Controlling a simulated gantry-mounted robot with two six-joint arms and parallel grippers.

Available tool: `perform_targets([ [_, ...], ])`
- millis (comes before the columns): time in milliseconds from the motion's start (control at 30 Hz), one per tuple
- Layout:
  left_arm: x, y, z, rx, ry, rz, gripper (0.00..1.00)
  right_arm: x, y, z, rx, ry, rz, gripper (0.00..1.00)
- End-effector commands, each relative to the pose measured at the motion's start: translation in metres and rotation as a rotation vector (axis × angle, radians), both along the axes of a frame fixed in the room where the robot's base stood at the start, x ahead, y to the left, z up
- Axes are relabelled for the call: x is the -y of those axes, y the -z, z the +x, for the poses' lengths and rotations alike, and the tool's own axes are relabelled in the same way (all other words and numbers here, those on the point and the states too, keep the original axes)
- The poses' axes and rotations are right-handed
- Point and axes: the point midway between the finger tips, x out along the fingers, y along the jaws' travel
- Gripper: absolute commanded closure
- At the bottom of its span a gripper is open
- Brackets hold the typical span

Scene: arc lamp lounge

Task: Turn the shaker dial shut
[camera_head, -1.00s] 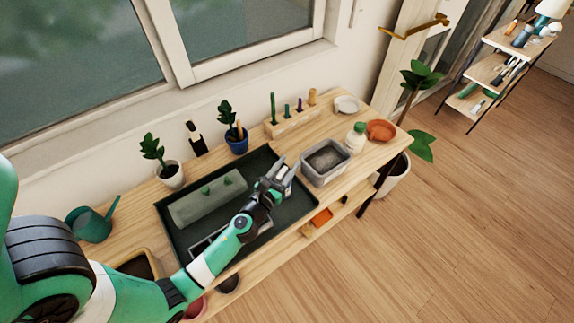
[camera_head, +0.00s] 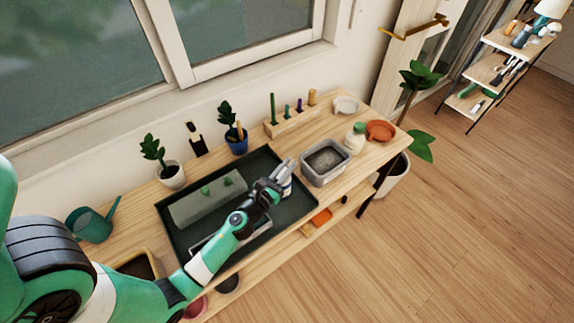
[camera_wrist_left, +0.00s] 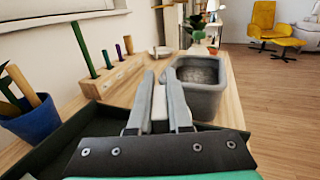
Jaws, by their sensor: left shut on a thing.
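My right gripper is not in view.
A wooden rack (camera_head: 292,123) with upright tools stands at the back. The dark tray (camera_head: 301,212) lies left.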

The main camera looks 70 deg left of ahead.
Motion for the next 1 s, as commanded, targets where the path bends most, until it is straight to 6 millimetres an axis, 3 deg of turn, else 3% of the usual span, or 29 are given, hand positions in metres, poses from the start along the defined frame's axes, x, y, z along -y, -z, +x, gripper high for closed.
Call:
perform_targets([
  [533, 0.006, 0.000, 0.003, -0.001, 0.336, 0.001, 1.00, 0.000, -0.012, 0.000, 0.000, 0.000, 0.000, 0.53],
  [1000, 0.020, 0.004, 0.004, 0.000, 0.740, 0.004, 1.00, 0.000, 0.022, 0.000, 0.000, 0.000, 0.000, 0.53],
])
